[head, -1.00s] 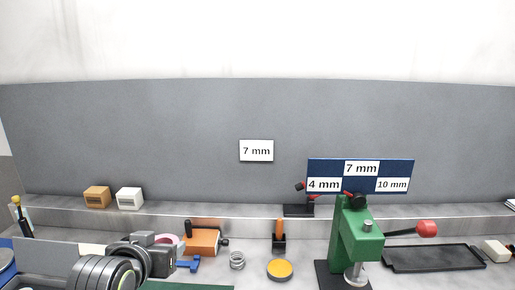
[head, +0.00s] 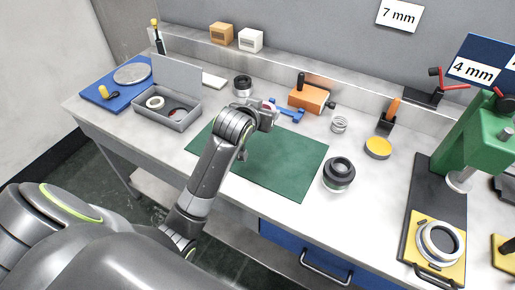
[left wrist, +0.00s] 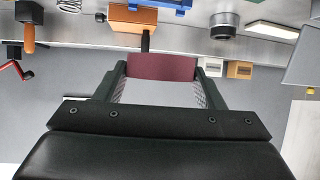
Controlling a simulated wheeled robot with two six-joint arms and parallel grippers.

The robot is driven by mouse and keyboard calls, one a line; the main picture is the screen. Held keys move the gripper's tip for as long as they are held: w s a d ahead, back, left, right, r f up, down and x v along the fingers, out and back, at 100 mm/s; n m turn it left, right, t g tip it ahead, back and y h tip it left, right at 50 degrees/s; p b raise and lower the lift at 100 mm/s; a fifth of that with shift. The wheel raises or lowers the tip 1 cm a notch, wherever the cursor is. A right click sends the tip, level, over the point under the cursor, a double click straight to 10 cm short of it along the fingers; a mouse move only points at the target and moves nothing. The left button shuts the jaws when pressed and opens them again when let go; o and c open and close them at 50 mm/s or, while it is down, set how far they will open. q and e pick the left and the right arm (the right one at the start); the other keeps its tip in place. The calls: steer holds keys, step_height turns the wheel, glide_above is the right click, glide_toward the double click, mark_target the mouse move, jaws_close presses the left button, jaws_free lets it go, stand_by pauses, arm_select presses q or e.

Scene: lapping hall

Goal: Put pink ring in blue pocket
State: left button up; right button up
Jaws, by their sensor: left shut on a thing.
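My left gripper (head: 270,112) is above the far edge of the green mat (head: 285,165). In the left wrist view my left gripper (left wrist: 161,80) is shut on the pink ring (left wrist: 161,66), seen edge-on as a dark pink band between the fingers. In the head view the ring is mostly hidden by the gripper. An open grey case (head: 150,115) stands to the left, with a pale ring (head: 155,102) and a small dark red item inside. I cannot make out a blue pocket in it. My right gripper is not in view.
A blue pad (head: 97,95) with a grey disc lies left of the case. An orange block (head: 308,98), a blue bracket (head: 290,112) and a spring (head: 339,124) stand behind the mat. A black ring stack (head: 338,173) and a green press (head: 480,140) are right.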

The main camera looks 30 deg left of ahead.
arm_select(q)
glide_above(256, 150)
step_height(256, 150, down, 10)
steer(key=shift+f, duration=2.4)
steer(key=shift+f+b, duration=0.15)
steer(key=shift+b, duration=0.15)
steer(key=o, duration=1)
